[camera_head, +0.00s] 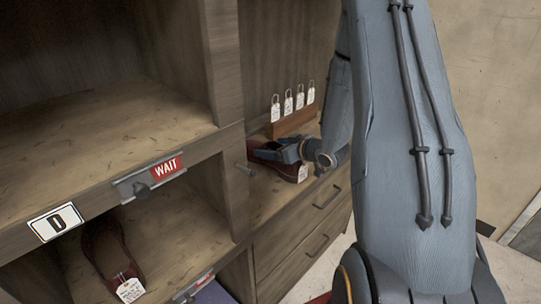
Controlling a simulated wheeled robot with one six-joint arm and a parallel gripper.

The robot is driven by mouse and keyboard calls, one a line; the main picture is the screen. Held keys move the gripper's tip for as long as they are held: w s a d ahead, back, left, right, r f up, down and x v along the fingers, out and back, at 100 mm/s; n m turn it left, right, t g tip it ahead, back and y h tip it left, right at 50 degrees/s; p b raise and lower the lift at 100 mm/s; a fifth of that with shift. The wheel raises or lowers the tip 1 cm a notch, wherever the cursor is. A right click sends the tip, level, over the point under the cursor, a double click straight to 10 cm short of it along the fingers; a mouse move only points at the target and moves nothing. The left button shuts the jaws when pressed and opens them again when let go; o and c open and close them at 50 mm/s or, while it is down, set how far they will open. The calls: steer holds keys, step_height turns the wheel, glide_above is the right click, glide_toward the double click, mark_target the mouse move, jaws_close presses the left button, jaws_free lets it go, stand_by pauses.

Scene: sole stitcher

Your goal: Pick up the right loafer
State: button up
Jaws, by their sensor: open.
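A dark red loafer (285,169) with a white tag (302,174) lies on the wooden counter above the drawers. My gripper (265,152) is open and right at this loafer, over its upper part, and hides some of it. I cannot tell whether the fingers touch it. Another dark reddish-brown loafer (103,249) with a white tag (130,290) lies in the lower left cubby, well away from my gripper. Which loafer is the left or right one of a pair I cannot tell from its shape.
A wooden block (291,121) with several white padlock-shaped tags stands behind the loafer on the counter. The upper left cubby is empty.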

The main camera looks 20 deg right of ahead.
steer(key=shift+x, duration=0.8)
steer(key=shift+c, duration=0.4)
steer(key=c, duration=1.4)
steer(key=shift+o, duration=0.2)
steer(key=shift+r, duration=0.1)
